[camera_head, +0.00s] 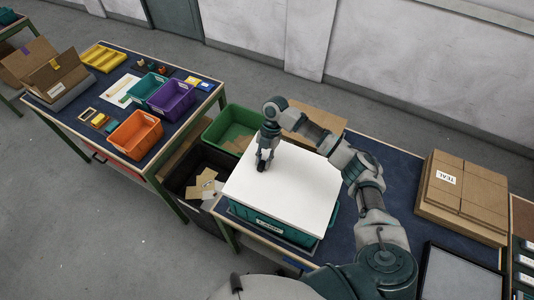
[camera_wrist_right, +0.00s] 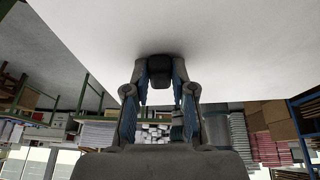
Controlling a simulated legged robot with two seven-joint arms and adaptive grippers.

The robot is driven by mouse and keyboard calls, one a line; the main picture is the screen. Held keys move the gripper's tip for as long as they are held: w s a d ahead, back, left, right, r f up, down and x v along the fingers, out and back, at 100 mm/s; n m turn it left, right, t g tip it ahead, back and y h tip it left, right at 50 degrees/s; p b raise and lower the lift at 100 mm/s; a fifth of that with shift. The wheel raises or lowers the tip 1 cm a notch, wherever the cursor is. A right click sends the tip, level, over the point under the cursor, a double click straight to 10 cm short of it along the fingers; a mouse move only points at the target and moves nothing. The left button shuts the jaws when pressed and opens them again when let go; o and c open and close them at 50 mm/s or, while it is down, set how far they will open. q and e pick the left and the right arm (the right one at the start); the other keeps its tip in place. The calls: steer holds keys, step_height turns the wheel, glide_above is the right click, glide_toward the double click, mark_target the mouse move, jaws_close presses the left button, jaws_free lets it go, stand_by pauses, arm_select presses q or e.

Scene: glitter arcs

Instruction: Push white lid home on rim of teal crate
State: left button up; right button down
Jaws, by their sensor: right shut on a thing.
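The white lid (camera_head: 285,192) lies over the top of the teal crate (camera_head: 318,238), whose front wall and label show below the lid's front edge. I cannot tell whether the lid is fully seated or slightly proud of the rim. My right gripper (camera_head: 263,163) comes down onto the lid near its left edge. In the right wrist view the gripper (camera_wrist_right: 160,75) is shut on a dark block, apparently a handle, against the white lid face (camera_wrist_right: 210,35). The crate's inside and most of its rim are hidden under the lid. My left gripper is out of view.
A green bin (camera_head: 232,124) and a dark bin with cardboard scraps (camera_head: 190,172) stand left of the lid. Cardboard boxes (camera_head: 465,195) lie to the right, one marked TEAL. An orange bin (camera_head: 135,134) and a purple bin (camera_head: 172,98) sit on the left table.

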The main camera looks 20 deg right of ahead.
steer(key=f, duration=0.1)
steer(key=a+f+b, duration=0.1)
steer(key=f+b, duration=0.1)
steer(key=shift+w+a, duration=0.2)
steer(key=shift+w, duration=0.2)
steer(key=f+b, duration=0.1)
steer(key=d+f, duration=0.1)
steer(key=f+b, duration=0.1)
steer(key=f, duration=0.1)
steer(key=shift+s+d+f+b, duration=0.1)
steer(key=shift+s+d+b, duration=0.1)
steer(key=shift+s+b, duration=0.15)
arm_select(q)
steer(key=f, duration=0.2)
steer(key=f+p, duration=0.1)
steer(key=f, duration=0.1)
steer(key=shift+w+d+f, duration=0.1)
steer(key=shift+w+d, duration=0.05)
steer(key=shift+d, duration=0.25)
arm_select(e)
steer(key=shift+w+d+r, duration=0.2)
steer(key=shift+w+r, duration=0.1)
steer(key=shift+w, duration=0.05)
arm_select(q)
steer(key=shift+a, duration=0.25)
